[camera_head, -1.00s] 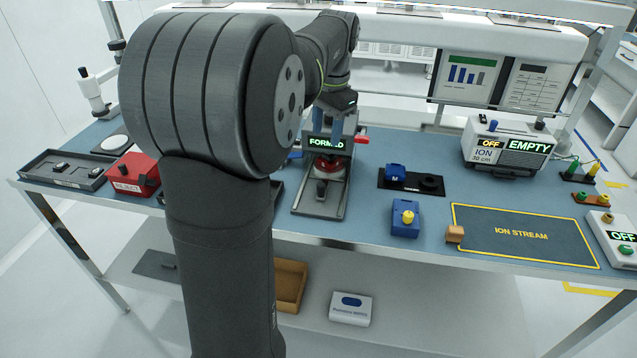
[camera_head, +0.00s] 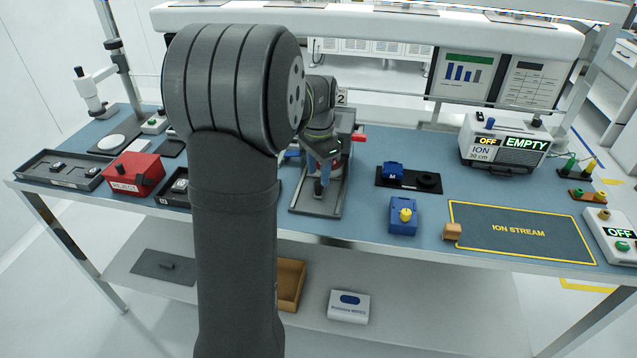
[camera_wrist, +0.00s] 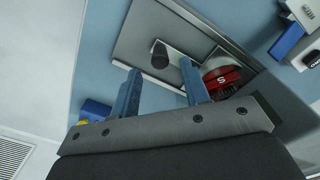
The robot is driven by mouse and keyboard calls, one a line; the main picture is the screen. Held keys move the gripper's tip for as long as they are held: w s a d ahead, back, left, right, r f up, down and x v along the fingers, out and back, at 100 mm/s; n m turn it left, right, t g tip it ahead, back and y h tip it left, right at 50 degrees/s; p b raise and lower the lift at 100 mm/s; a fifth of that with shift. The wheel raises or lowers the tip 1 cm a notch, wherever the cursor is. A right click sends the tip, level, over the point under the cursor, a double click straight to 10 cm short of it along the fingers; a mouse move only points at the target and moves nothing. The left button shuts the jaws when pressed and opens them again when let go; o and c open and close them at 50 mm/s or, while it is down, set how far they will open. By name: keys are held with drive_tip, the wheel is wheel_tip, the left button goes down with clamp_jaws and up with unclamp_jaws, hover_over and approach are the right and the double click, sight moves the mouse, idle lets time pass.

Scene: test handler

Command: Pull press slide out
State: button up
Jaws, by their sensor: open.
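The press (camera_head: 345,150) stands mid-table, partly hidden behind my arm, with a red lever on its right. Its grey base (camera_head: 334,206) reaches toward the front edge. My gripper (camera_head: 321,190) is over the front part of this base, pointing down. In the wrist view my gripper (camera_wrist: 160,68) is open, its two blue fingers apart. The dark knob of the press slide (camera_wrist: 160,54) shows just beyond the fingertips, roughly between them. I cannot tell its depth from them. A round red piece marked S (camera_wrist: 222,78) sits by the right finger.
A blue box with a yellow knob (camera_head: 403,215) stands right of the press. A black plate (camera_head: 430,183) with a blue M block lies behind it. A red REJECT box (camera_head: 133,175) stands left. The table's front edge runs close before the press.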

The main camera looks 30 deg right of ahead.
sight(318, 182)
drive_tip(key=shift+f, duration=2.2)
drive_tip(key=shift+c, duration=0.4)
clamp_jaws()
